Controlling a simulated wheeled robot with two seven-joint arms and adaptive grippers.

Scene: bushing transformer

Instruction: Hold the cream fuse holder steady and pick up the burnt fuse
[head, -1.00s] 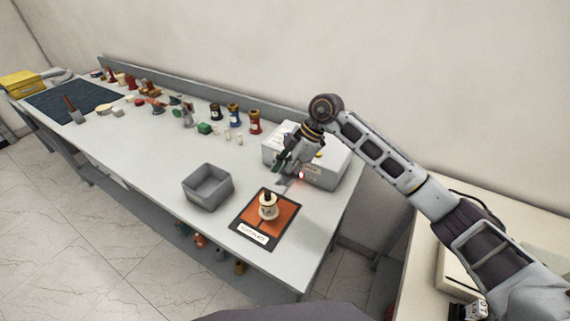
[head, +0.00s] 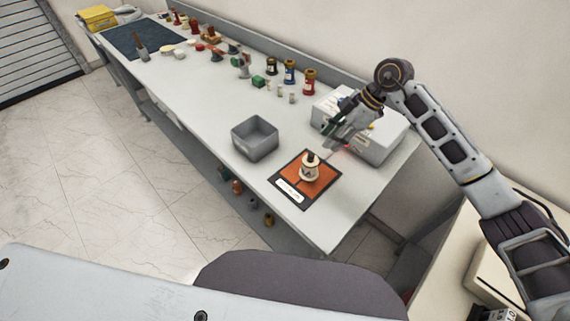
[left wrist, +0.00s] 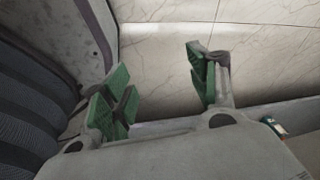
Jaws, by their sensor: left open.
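The cream fuse holder (head: 309,172) stands upright on an orange mat with a dark border (head: 328,188). A dark piece (head: 312,158) rises from its top; I cannot tell whether this is the burnt fuse. My right gripper (head: 338,140) hangs above and behind the holder, to its right in the head view, apart from it and beside the white box. Its fingers are too small to tell open from shut. My left gripper (left wrist: 165,88) is open and empty in the left wrist view, with green pads spread over the tiled floor. It does not show in the head view.
A grey open bin (head: 255,140) stands left of the mat. A white box (head: 372,138) sits behind my right gripper. Several coloured bushings (head: 289,72) and small parts line the back of the bench. The front bench surface (head: 210,110) is mostly clear.

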